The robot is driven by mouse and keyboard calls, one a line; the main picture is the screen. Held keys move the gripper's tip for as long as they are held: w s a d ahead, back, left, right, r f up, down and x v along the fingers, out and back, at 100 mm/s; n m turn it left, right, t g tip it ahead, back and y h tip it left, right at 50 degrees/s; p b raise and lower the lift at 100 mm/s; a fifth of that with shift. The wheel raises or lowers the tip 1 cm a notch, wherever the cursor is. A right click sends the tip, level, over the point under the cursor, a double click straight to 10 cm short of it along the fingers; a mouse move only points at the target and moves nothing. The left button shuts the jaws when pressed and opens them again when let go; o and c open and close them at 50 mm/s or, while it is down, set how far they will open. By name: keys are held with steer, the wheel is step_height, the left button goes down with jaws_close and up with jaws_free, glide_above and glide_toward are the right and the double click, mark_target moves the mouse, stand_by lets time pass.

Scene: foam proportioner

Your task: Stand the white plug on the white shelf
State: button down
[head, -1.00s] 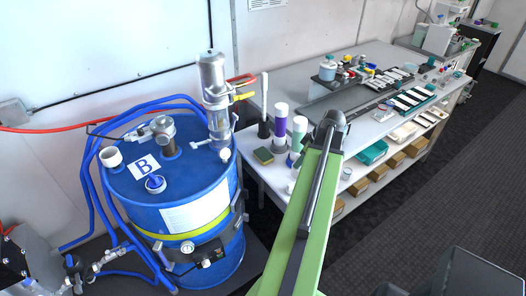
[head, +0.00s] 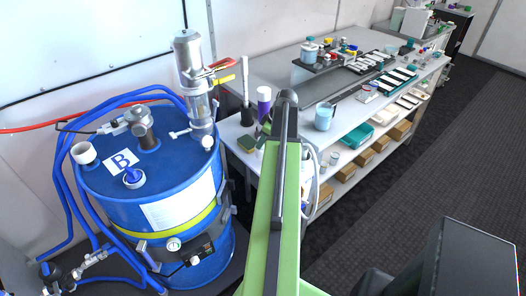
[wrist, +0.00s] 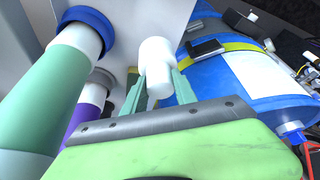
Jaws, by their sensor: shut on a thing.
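The white plug (wrist: 155,67) is a short white cylinder between the two teal fingers of my gripper (wrist: 158,84) in the wrist view. The fingers are shut on it from both sides. A pale grey-white surface (wrist: 140,22) lies behind the plug; I cannot tell if they touch. In the head view my green arm hides the gripper and the plug. A white bench (head: 352,110) stands behind and right of my arm, with a white lower shelf (head: 338,178) under its top. I cannot tell which of these is the shelf meant.
A large green cylinder (wrist: 62,85) and a purple one (wrist: 86,118) stand close left of the gripper. A blue drum (head: 160,205) stands left of the bench. A light-blue cup (head: 324,117) and black-and-white trays (head: 398,75) occupy the bench top.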

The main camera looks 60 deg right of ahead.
mark_target(263, 147)
steer(key=shift+s+f+b, duration=0.1)
steer(key=shift+f+b, duration=2.05)
steer(key=shift+f, duration=0.05)
steer(key=c, duration=1)
jaws_free()
steer(key=shift+r, duration=0.1)
steer(key=shift+r+p, duration=0.3)
steer(key=shift+p, duration=0.1)
steer(key=p+v, duration=1)
steer(key=v, duration=0.1)
steer(key=shift+s+r+p, duration=0.2)
steer(key=shift+r+p, duration=0.1)
steer(key=shift+p, duration=0.1)
